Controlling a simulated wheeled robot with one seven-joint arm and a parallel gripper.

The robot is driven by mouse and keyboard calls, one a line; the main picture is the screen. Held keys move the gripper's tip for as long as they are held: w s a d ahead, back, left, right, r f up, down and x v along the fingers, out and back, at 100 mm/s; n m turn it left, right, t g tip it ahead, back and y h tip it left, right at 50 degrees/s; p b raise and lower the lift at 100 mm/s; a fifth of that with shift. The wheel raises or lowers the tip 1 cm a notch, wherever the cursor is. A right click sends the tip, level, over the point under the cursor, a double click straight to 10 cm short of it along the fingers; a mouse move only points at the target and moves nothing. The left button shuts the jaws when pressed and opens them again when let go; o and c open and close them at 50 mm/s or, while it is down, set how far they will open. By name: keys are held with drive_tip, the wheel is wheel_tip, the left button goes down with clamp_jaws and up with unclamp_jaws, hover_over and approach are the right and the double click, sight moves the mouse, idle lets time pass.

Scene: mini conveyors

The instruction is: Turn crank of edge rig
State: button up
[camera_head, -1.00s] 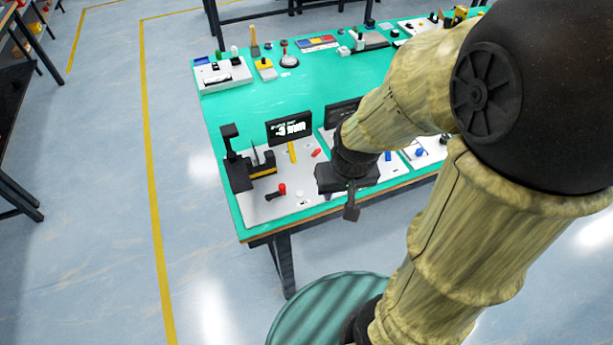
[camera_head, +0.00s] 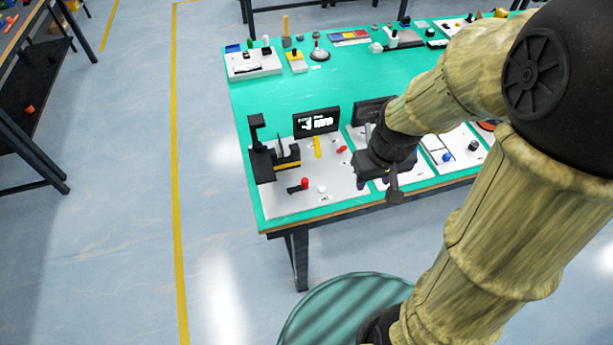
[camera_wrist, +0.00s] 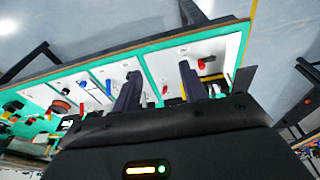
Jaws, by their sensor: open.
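The edge rig is a white board (camera_head: 285,203) at the near left corner of the green table. It carries a small dark crank with a red knob (camera_head: 305,184), beside a white knob (camera_head: 322,188). In the wrist view, a red knob that looks like the crank's (camera_wrist: 201,64) shows just right of one finger. My gripper (camera_head: 392,180) hangs above the near edge, right of the crank and clear of it. In the wrist view, my gripper (camera_wrist: 158,85) has its fingers apart with nothing held between them. A finger hides part of the board there.
A black screen (camera_head: 316,122) and a black and yellow device (camera_head: 285,160) stand behind the crank. More white boards lie to the right, partly hidden by my arm. Small fixtures line the far edge. The green tabletop (camera_head: 330,90) between is mostly clear.

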sight(305, 179)
drive_tip(key=w+a+f+n+g, duration=0.2)
drive_tip(key=w+a+n, duration=0.1)
drive_tip(key=w+n, duration=0.4)
drive_tip(key=w+a+f+n+g+y+p, duration=0.1)
drive_tip(key=w+a+n, duration=0.3)
drive_tip(key=w+n, duration=0.4)
drive_tip(key=w+a+f+n+g+y, duration=0.1)
drive_tip(key=w+a+f+n+g, duration=0.2)
drive_tip(key=w+n, duration=0.4)
drive_tip(key=a+n, duration=0.1)
drive_tip(key=n, duration=0.4)
drive_tip(key=shift+w+f+n, duration=0.15)
drive_tip(key=shift+w+n, duration=0.05)
drive_tip(key=shift+n, duration=0.1)
drive_tip(key=shift+f+p, duration=0.1)
drive_tip(key=shift+p, duration=0.2)
drive_tip(key=p+x, duration=0.4)
drive_tip(key=x, duration=1.3)
drive_tip(key=shift+s+a, duration=0.2)
clamp_jaws()
